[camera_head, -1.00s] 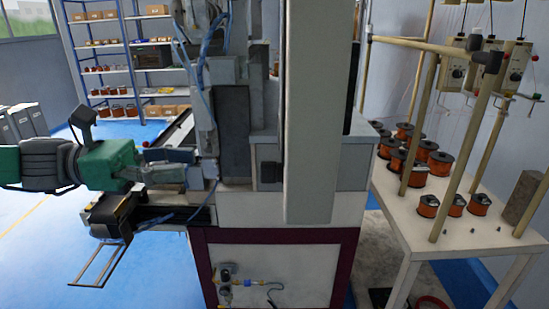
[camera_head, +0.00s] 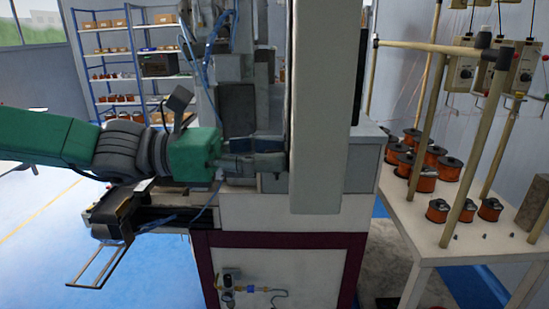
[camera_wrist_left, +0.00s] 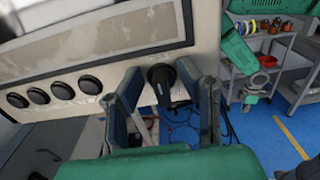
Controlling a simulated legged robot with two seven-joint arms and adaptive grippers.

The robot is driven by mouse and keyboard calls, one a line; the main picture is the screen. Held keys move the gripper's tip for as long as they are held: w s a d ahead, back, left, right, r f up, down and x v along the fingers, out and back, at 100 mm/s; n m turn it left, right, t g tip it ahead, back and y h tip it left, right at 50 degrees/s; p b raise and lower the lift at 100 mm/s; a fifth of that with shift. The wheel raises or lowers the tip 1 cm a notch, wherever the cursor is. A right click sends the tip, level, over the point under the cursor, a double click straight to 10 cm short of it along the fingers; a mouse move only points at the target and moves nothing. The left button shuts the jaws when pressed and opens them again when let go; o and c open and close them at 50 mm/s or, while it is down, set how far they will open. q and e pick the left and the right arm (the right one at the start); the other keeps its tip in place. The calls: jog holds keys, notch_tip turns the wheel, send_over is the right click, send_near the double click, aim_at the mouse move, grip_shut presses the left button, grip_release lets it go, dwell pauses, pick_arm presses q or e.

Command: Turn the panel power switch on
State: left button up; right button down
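The panel power switch looks to be the black knob (camera_wrist_left: 161,76) at the right end of a pale panel (camera_wrist_left: 205,30) in the left wrist view. My left gripper (camera_wrist_left: 167,92) has its two fingers apart, one on each side of the knob in that view. I cannot tell whether either finger touches it. In the head view my left gripper (camera_head: 270,158) reaches in from the left to the machine, its tips at the grey column's edge. The switch is not visible in the head view. My right gripper does not show clearly in either view.
Several round black buttons (camera_wrist_left: 61,90) sit left of the knob. The tall grey column (camera_head: 322,110) stands right of my left gripper. A white table (camera_head: 450,240) with copper wire spools is at the right. Blue floor lies open at the left.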

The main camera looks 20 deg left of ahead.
pick_arm(q)
jog(key=shift+d, duration=0.1)
jog(key=shift+a, duration=0.6)
jog(key=c, duration=0.4)
grip_shut()
jog(key=shift+s, duration=0.1)
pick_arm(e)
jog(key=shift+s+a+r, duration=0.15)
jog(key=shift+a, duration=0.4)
